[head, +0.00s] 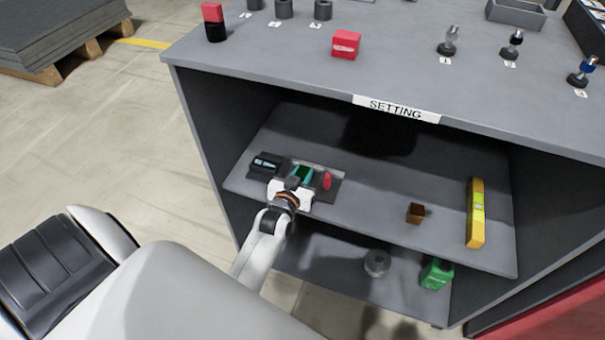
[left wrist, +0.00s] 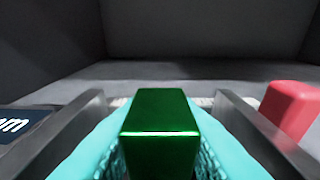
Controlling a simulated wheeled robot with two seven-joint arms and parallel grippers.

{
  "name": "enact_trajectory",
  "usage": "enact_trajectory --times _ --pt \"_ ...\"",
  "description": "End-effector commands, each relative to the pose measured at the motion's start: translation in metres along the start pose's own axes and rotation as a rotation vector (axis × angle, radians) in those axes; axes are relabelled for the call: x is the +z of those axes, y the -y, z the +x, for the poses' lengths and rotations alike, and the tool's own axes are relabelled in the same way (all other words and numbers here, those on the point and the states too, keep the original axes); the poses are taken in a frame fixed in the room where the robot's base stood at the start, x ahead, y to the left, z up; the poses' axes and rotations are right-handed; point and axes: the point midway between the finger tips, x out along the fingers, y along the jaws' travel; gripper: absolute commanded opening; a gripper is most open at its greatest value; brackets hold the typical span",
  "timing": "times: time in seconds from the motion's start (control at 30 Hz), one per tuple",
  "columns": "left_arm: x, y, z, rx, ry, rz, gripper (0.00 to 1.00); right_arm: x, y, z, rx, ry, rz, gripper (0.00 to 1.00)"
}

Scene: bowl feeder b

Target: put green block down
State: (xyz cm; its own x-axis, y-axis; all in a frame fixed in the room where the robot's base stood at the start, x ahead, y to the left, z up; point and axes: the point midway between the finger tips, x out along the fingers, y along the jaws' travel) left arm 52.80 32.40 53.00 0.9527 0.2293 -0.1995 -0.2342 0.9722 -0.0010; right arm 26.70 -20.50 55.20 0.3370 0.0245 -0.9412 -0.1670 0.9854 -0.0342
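The green block (left wrist: 160,125) sits upright between the teal finger pads of my left gripper in the left wrist view, with the pads against both its sides. In the head view my left gripper (head: 302,174) is over the left part of the middle shelf (head: 370,218), and a little of the green block shows between its fingers. I cannot tell whether the block touches the surface below. My right gripper is not in view.
A small red object (head: 327,181) stands close right of the gripper; a dark item (head: 264,164) lies close left. A brown open box (head: 415,213) and a yellow level (head: 475,212) are farther right. The tabletop (head: 270,60) overhangs the shelf.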

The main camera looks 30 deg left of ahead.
Motion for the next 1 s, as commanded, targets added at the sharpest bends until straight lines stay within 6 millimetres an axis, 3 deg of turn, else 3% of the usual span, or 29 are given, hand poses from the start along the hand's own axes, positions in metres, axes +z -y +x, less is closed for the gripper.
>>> enact_trajectory --times 0.03,0.13,0.5,0.87,1.0 --pt "0.000 0.000 0.000 0.000 0.001 0.000 0.34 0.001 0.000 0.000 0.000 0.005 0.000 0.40" --pt "0.000 0.000 0.000 0.000 0.001 0.000 0.49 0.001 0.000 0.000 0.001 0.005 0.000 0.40" --pt "0.004 0.000 -0.002 0.000 0.001 0.000 0.49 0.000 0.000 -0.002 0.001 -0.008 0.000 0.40" --pt "0.004 0.000 -0.074 0.000 -0.004 0.000 0.49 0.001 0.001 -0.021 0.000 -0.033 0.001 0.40" --pt "0.003 0.000 -0.099 0.000 -0.003 0.000 0.49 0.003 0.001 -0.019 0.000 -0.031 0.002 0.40"
